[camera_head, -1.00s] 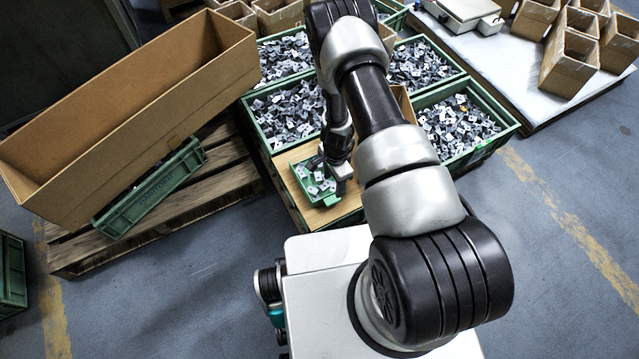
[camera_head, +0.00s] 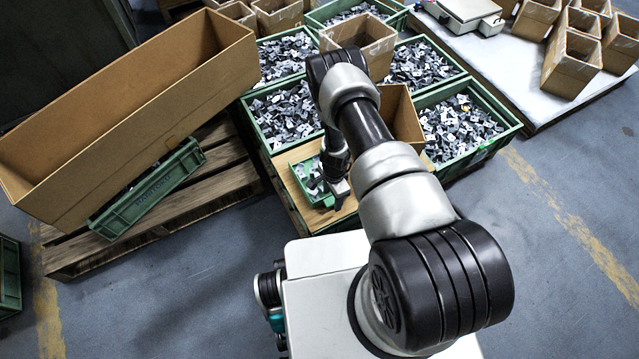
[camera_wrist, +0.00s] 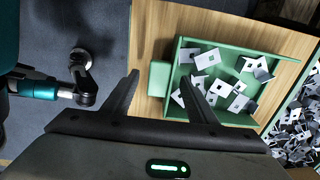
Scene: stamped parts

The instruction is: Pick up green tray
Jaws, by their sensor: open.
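The green tray (camera_wrist: 237,48) lies on a wooden board in the wrist view and holds several small grey-white stamped parts. A flat green tab (camera_wrist: 160,78) sticks out from its left side. My gripper (camera_wrist: 160,75) is open, with one finger on each side of the tab in the picture; the right finger overlaps the tray's edge and parts. I cannot tell whether the fingers touch the tray. In the head view the tray (camera_head: 303,170) is partly hidden by my gripper (camera_head: 337,198), which is at its right side.
Green crates full of stamped parts (camera_head: 462,127) stand behind and to the right. An open cardboard box (camera_head: 402,112) is close behind my arm. A long cardboard box (camera_head: 130,105) leans over a green crate (camera_head: 150,190) on the pallet at left. Grey floor lies in front.

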